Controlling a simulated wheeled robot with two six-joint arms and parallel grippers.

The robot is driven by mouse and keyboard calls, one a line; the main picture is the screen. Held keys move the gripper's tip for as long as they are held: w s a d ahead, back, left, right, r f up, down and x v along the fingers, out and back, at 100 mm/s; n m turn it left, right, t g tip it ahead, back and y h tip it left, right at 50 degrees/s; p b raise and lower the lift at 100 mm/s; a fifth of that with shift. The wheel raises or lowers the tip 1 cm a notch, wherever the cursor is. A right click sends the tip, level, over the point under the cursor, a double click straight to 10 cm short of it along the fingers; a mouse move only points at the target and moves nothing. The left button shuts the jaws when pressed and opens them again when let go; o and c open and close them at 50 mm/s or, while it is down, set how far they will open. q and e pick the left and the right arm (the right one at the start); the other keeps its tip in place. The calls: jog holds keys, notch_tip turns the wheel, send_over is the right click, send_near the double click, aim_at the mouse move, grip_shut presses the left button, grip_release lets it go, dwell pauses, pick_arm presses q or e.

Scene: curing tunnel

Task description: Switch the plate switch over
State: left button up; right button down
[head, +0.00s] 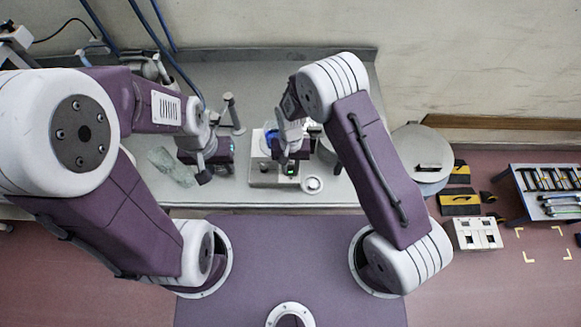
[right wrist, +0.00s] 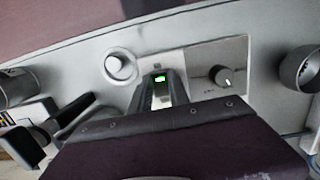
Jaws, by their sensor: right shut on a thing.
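The plate switch shows a green lit face (head: 291,170) on the front of a pale box (head: 262,180) on the bench; in the right wrist view the green face (right wrist: 160,78) lies between my fingertips. My right gripper (right wrist: 161,88) is shut on the switch, and in the head view it comes down over the box from behind and above (head: 290,158). My left gripper (head: 205,176) hangs over the bench left of the box, beside a dark device with blue lights (head: 226,156). Its fingers are too small and hidden to tell open from shut.
A white round button (right wrist: 118,66) and a dark knob on a pale plate (right wrist: 222,76) flank the switch closely. A round grey drum (head: 424,150) stands right of the bench. A rack (head: 545,190) and a white box (head: 475,234) are on the floor at right.

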jog(key=shift+w+f+g+b, duration=0.1)
jog(key=shift+w+g+b, duration=0.05)
jog(key=shift+g+b, duration=0.2)
jog(key=shift+w+g, duration=0.1)
jog(key=shift+g, duration=0.15)
jog(key=shift+r, duration=0.2)
jog(key=c, duration=1.2)
grip_release()
jog(key=shift+c, duration=0.2)
